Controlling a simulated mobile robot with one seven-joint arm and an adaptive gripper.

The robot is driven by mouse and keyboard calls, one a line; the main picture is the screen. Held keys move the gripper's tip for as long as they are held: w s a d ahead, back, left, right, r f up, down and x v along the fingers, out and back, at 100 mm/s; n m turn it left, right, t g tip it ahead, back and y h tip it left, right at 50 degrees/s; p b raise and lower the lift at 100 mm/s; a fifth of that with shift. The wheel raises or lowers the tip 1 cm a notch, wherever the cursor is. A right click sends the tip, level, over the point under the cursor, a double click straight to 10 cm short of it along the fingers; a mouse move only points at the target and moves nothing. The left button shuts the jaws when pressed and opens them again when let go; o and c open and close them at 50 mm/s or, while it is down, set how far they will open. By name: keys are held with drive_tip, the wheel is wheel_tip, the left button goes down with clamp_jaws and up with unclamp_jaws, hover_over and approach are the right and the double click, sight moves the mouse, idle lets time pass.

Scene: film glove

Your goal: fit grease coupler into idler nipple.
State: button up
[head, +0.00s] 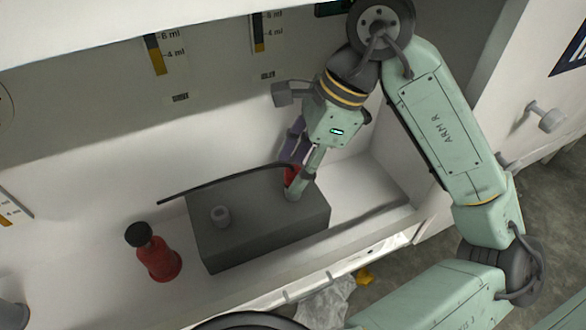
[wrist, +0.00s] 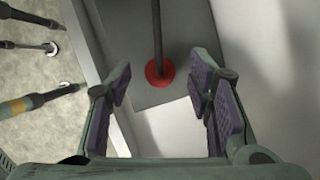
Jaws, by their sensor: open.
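A red round piece with a long thin dark rod, which looks like the grease coupler (head: 291,176), is at the right end of the grey block in the head view. Its rod reaches left over the block. In the wrist view the red piece (wrist: 158,74) lies between and beyond my fingertips. My gripper (head: 297,172) is open around or just above it; I see no contact. A short grey ring-like stub, likely the idler nipple (head: 220,215), stands on the block's top toward the left. I cannot make it out in the wrist view.
The grey block (head: 262,247) sits in a white trough. A red bottle-shaped object with a black top (head: 157,258) stands left of the block. The trough wall (head: 80,150) rises behind. Crumpled clear film (head: 325,300) lies below the front edge.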

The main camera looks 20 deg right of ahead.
drive_tip(key=v, duration=0.6)
idle(0.4)
